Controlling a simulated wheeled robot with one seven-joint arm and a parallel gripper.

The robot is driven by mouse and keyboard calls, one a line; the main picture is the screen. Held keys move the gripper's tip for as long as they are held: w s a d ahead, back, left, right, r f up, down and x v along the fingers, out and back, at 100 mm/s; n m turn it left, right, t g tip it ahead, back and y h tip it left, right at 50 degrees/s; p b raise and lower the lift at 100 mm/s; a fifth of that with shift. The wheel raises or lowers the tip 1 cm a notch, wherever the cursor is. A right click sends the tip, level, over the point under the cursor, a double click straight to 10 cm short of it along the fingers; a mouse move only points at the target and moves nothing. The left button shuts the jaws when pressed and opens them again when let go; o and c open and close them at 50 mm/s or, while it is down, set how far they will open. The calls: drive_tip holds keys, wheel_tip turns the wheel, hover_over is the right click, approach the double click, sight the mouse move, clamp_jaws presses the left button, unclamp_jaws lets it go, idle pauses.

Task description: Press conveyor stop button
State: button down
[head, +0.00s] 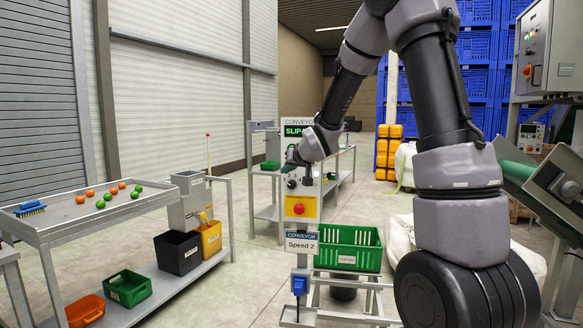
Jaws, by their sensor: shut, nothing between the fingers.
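A grey conveyor control panel (314,190) stands upright on a post in the middle of the view. On its lower part is a round red-orange button (299,209) on a yellow plate. A small display (294,131) with green letters is at the top, partly covered by my arm. My gripper (292,157) is small in view in front of the panel's upper half, above the red-orange button. It is shut and empty. The button is uncovered. I cannot tell whether the gripper touches the panel.
A sign (302,243) reading "Conveyor Speed 2" hangs below the button. A green crate (347,249) stands behind the post. A metal table (70,213) with orange and green balls is at left. A control cabinet (545,50) is at right. Floor between table and post is clear.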

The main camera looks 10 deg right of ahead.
drive_tip(key=w+d, duration=0.2)
drive_tip(key=w, duration=0.4)
drive_tip(key=shift+w+d, duration=0.25)
drive_tip(key=shift+d, duration=0.15)
drive_tip(key=shift+w+d, duration=0.1)
drive_tip(key=shift+w, duration=0.05)
idle(1.6)
drive_tip(key=shift+w+d, duration=0.1)
drive_tip(key=shift+w, duration=0.15)
drive_tip(key=shift+w+d, duration=0.15)
drive_tip(key=shift+w, duration=0.25)
idle(0.7)
drive_tip(key=shift+s, duration=0.1)
drive_tip(key=shift+s+a, duration=0.35)
drive_tip(key=shift+s, duration=0.35)
drive_tip(key=s, duration=0.1)
drive_tip(key=s+a, duration=0.1)
drive_tip(key=s, duration=0.1)
drive_tip(key=s+a, duration=0.1)
drive_tip(key=shift+s, duration=0.3)
